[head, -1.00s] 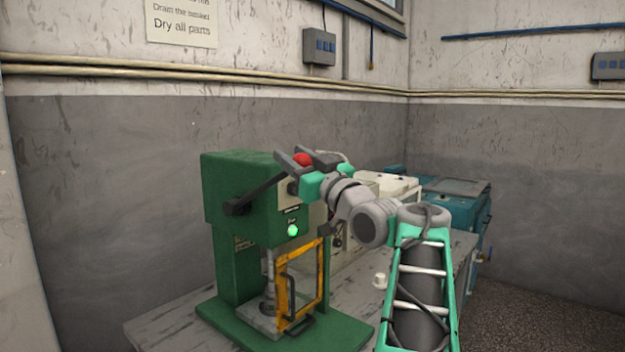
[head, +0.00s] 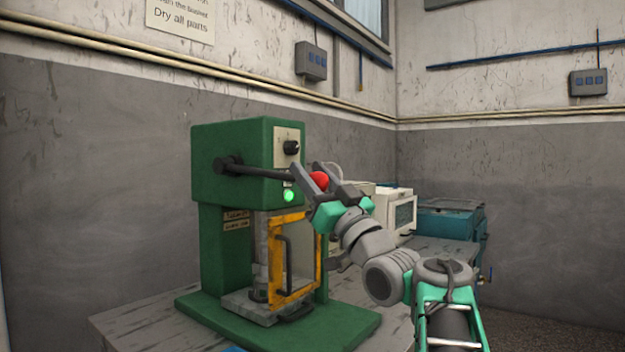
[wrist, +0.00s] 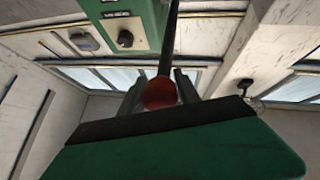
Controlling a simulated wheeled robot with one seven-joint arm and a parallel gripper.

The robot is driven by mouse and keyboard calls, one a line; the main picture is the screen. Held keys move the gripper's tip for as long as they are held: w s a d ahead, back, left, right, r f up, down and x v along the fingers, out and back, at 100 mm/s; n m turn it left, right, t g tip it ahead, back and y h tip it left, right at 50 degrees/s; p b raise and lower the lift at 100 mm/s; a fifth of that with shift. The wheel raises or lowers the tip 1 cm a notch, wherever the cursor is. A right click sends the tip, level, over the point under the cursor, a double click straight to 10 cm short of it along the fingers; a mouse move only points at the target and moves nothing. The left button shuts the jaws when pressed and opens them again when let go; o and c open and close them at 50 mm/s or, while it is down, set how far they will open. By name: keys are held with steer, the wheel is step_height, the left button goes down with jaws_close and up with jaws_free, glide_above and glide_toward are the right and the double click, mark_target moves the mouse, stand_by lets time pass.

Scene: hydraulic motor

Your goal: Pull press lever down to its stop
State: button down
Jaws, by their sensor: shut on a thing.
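The green press (head: 246,160) stands on a bench, with its dark lever (head: 262,174) running from a pivot on the press head toward the right, close to level. The lever ends in a red ball knob (head: 319,181). My gripper (head: 322,182) is shut on the knob, its grey fingers on either side of it. In the wrist view the red knob (wrist: 160,94) sits between the fingers, with the lever rod (wrist: 168,45) leading away above it. The yellow-framed guard (head: 291,258) stands at the front of the press, below the lever. A green light (head: 288,196) is lit on the press head.
The grey bench (head: 125,325) carries the press. A white machine (head: 397,212) and a teal box (head: 450,220) stand behind my arm on the right. The wall behind has pipes (head: 200,70) and a switch box (head: 311,61).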

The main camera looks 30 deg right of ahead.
steer(key=shift+d+f+b, duration=0.1)
steer(key=shift+f+b, duration=0.35)
steer(key=shift+f, duration=0.35)
steer(key=c, duration=1.3)
jaws_free()
steer(key=shift+o, duration=1.4)
steer(key=shift+s+d, duration=0.1)
steer(key=shift+d, duration=0.05)
steer(key=shift+o, duration=0.6)
steer(key=shift+r, duration=0.1)
steer(key=a+v, duration=0.1)
steer(key=v, duration=0.6)
steer(key=shift+s+d+f+b, duration=0.3)
steer(key=shift+d, duration=0.05)
